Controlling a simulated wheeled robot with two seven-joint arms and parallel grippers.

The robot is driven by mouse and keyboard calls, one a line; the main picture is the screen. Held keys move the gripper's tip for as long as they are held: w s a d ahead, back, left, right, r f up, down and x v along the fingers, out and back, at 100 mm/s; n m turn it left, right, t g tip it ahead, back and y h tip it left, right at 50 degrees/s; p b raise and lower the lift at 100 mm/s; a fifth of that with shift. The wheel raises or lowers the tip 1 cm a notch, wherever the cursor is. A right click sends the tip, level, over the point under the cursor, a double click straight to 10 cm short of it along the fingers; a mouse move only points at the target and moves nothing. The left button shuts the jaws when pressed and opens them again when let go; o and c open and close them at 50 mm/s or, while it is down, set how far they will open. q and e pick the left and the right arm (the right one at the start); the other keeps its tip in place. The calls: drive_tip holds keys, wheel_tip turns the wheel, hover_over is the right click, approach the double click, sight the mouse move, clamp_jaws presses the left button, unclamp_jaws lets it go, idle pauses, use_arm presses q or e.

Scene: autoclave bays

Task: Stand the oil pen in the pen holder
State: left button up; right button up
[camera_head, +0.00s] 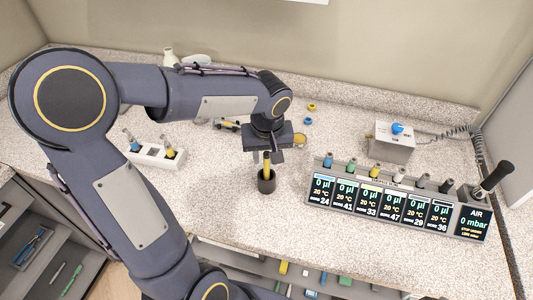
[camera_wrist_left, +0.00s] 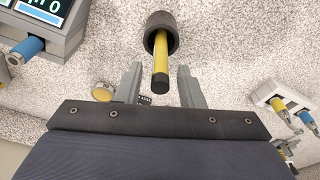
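The oil pen (camera_head: 267,163) is a yellow stick with a black end. It stands in the pen holder (camera_head: 266,183), a small black cup on the speckled counter. In the left wrist view the pen (camera_wrist_left: 161,58) comes out of the holder's (camera_wrist_left: 160,20) mouth, its black end toward me. My left gripper (camera_head: 267,153) is above the holder. In the left wrist view its two fingers (camera_wrist_left: 159,76) are apart, one on each side of the pen's free end, with a visible gap on both sides. My right gripper is not in view.
A panel of several displays with bottles (camera_head: 385,201) stands right of the holder. A grey box with a blue knob (camera_head: 391,145) is behind it. A white rack (camera_head: 152,154) stands at the left. The counter just right of the holder is clear.

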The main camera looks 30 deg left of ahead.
use_arm(q)
wheel_tip(320, 180, up, 12)
drive_tip(key=s+d, duration=0.1)
drive_tip(key=s+d+f+m+t+h, duration=0.1)
drive_tip(key=s+f, duration=0.3)
drive_tip(key=s, duration=0.4)
drive_tip(key=s+d+f+m+t+h, duration=0.2)
drive_tip(key=s+f+m+t+h, duration=0.1)
drive_tip(key=s, duration=0.5)
drive_tip(key=shift+d+f+m+h, duration=0.15)
drive_tip(key=shift+f+m+h, duration=0.25)
drive_tip(key=shift+f+m, duration=0.35)
drive_tip(key=shift+s, duration=0.1)
